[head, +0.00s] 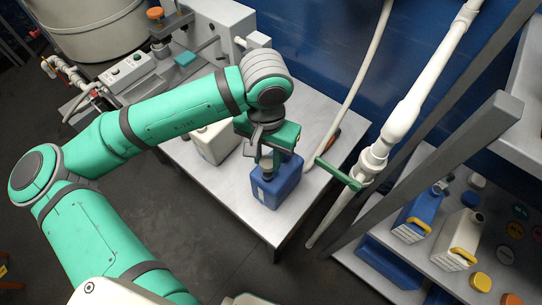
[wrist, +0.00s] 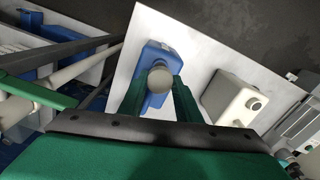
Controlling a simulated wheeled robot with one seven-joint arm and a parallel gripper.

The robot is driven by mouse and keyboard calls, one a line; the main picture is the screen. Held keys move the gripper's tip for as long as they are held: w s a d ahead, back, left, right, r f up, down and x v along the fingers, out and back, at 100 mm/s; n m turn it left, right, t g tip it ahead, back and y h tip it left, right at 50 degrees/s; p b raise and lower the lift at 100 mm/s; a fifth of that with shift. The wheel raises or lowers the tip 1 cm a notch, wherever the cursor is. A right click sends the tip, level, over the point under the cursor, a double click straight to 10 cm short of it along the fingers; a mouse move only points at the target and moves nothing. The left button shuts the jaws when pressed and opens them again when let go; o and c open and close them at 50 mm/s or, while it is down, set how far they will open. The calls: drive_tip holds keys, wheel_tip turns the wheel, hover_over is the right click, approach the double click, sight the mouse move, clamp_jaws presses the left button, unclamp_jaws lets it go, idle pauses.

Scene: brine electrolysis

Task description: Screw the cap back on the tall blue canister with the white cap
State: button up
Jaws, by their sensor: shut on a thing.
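The tall blue canister (head: 277,186) stands upright on the steel table near its front edge. It also shows in the wrist view (wrist: 155,101), beyond my fingers. My gripper (head: 267,160) points down over the canister's top. In the wrist view my gripper (wrist: 160,85) is shut on the round white cap (wrist: 160,78), one green finger on each side. The cap lines up with the canister's top. The canister's neck is hidden, so I cannot tell whether the cap touches it or is threaded on.
A white canister (head: 216,142) stands on the table left of the blue one. White pipes and a green valve lever (head: 338,174) are close on the right. A rack at the right holds a blue jug (head: 420,214), a white jug (head: 462,236) and loose caps.

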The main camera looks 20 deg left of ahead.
hover_over(267, 177)
drive_tip(key=shift+f, duration=2.5)
drive_tip(key=shift+f, duration=0.85)
idle(1.0)
drive_tip(key=m, duration=0.5)
drive_tip(key=shift+m, duration=0.4)
drive_tip(key=m, duration=0.5)
drive_tip(key=shift+m, duration=0.4)
drive_tip(key=m, duration=0.5)
drive_tip(key=shift+m, duration=0.3)
